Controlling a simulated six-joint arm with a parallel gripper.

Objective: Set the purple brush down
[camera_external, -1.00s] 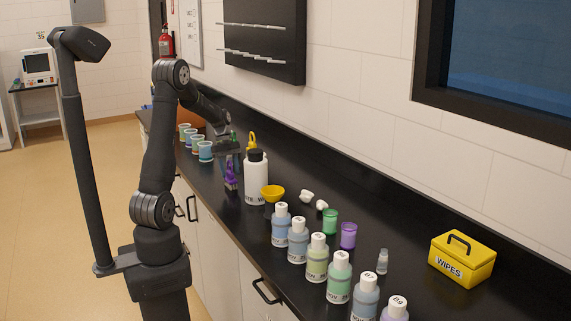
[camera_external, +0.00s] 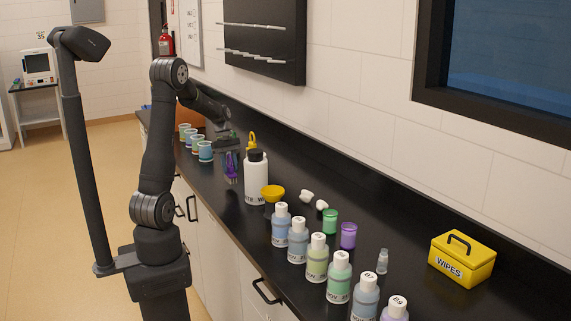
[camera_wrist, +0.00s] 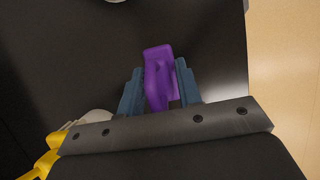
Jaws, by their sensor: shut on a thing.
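The purple brush (camera_external: 231,168) is at the left part of the black counter, left of the white bottle. In the wrist view the purple brush (camera_wrist: 158,75) sits between the two blue fingers of my gripper (camera_wrist: 160,88). My gripper (camera_external: 231,157) is shut on it from above in the external view. The brush hangs below the fingers, close to the counter top; I cannot tell whether it touches the counter.
A white bottle with a black cap (camera_external: 257,178) stands just right of the brush. Several small cups (camera_external: 205,151) line the counter behind left. A yellow funnel (camera_external: 273,193) and several labelled bottles (camera_external: 298,240) stand nearer the camera. The counter's front edge is close to the brush.

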